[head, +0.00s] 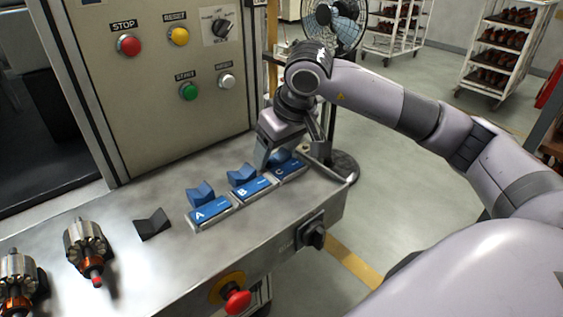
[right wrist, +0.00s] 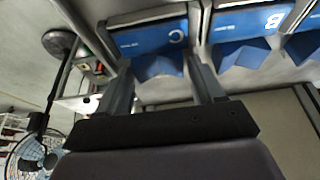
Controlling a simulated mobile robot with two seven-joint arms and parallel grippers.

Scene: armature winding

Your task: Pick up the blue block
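Three blue V-shaped blocks stand in a row on the metal bench behind blue labels A, B and C: the A block (head: 200,193), the B block (head: 242,175) and the C block (head: 280,157). My right gripper (head: 272,158) is low over the C block and partly hides it. In the right wrist view, the gripper (right wrist: 160,75) has its fingers apart, one on each side of the C block (right wrist: 158,67), with small gaps visible. The B block (right wrist: 242,53) is beside it. My left gripper is not in view.
A dark V-shaped block (head: 152,223) and two copper-wound armatures, one here (head: 86,246), are on the left of the bench. A button panel (head: 170,90) rises behind. A raised metal rail (head: 330,168) borders the bench's right end. A fan (head: 335,25) stands beyond.

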